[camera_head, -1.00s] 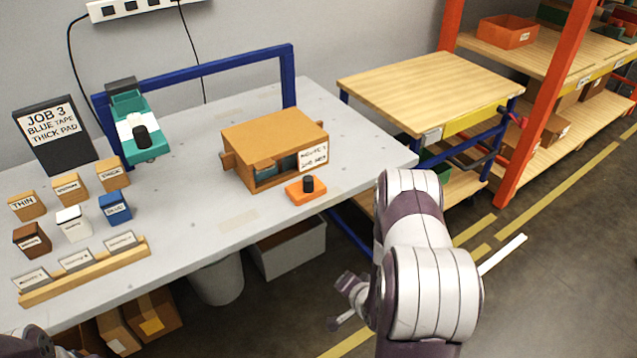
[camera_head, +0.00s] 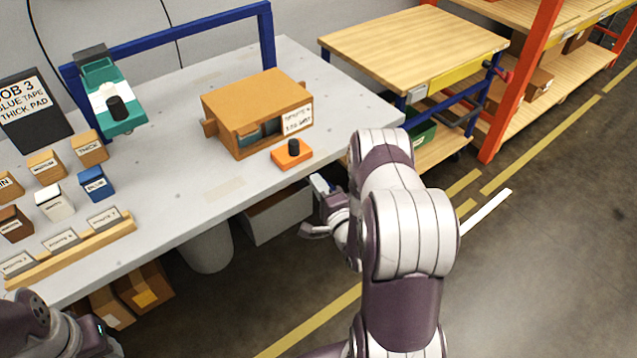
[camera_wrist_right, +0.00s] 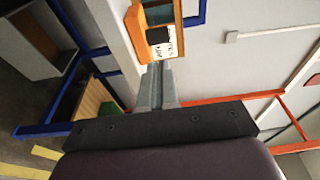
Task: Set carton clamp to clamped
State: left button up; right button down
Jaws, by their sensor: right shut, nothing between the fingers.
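The carton clamp, an orange block (camera_head: 291,160) with a black knob (camera_head: 294,147), sits on the grey bench in front of the brown carton (camera_head: 255,106). In the right wrist view the orange block (camera_wrist_right: 134,36) and its black knob (camera_wrist_right: 158,36) show just beyond the fingertips. My right gripper (camera_head: 319,183) is shut and empty, beside the bench's front edge, below and right of the clamp in the head view. Its fingers (camera_wrist_right: 157,76) point toward the clamp, with no contact visible. Only part of my left arm shows at the lower left; its fingers are out of view.
A teal tape dispenser (camera_head: 112,104) stands at the back left under a blue frame (camera_head: 180,31). Several labelled blocks and a wooden card rack (camera_head: 75,250) are at the left. A wooden-topped cart (camera_head: 415,50) stands right of the bench (camera_head: 215,185). The bench front centre is mostly clear.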

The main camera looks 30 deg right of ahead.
aim_at(293, 150)
jog(key=w, duration=0.6)
jog(key=w+d, duration=0.1)
jog(key=w, duration=0.3)
jog(key=shift+w+d, duration=0.1)
jog(key=w+b, duration=0.1)
jog(key=w, duration=0.1)
jog(key=w+b, duration=0.1)
jog(key=w, duration=0.1)
jog(key=shift+a+f, duration=0.15)
jog(key=shift+a, duration=0.05)
jog(key=shift+w, duration=0.2)
jog(key=shift+r, duration=0.3)
